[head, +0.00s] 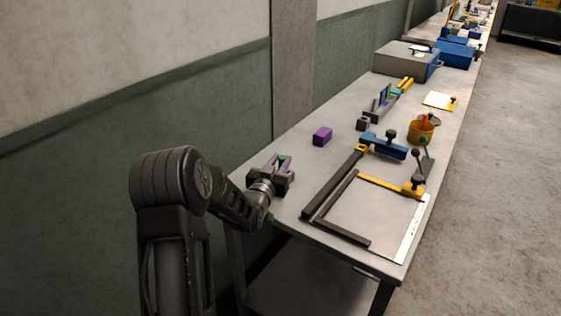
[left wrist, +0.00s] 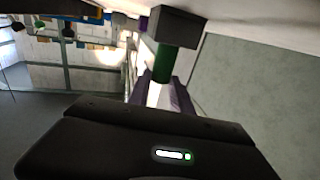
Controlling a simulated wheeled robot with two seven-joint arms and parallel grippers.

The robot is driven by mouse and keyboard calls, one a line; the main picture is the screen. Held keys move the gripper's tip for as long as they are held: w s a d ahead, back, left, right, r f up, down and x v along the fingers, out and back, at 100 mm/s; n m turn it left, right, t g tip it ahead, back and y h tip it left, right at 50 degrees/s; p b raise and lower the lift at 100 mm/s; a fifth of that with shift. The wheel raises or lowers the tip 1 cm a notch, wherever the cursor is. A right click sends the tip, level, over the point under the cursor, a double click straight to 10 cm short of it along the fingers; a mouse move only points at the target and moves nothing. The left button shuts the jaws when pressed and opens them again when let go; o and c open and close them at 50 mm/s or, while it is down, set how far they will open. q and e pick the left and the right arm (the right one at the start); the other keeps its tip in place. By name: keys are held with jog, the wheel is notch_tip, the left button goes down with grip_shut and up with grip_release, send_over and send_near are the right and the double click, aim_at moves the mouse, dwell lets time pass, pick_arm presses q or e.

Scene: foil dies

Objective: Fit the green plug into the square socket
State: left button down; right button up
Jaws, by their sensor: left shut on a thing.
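My left gripper (head: 281,160) is over the near left end of the table in the head view, with purple fingers. It is shut on the green plug (left wrist: 164,66), which also shows as a small green spot in the head view (head: 283,157). In the left wrist view, a dark grey block (left wrist: 178,24) lies at the plug's far end; I cannot tell whether they touch or are joined. The purple fingers (left wrist: 183,100) partly hide the plug. I cannot make out a square socket opening. My right gripper is not in view.
A purple block (head: 322,136) and a small dark block (head: 363,124) stand on the table beyond the gripper. The wall runs along the left.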

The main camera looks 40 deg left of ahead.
pick_arm(q)
jog(key=shift+f, duration=0.1)
jog(key=c, duration=1.1)
grip_release()
jog(key=shift+c, duration=0.2)
jog(key=shift+r, duration=0.2)
jog(key=shift+s+d+f, duration=0.1)
jog(key=shift+s, duration=0.2)
jog(key=b+v, duration=0.2)
jog(key=v, duration=0.9)
jog(key=shift+s+d, duration=0.1)
jog(key=shift+s, duration=0.1)
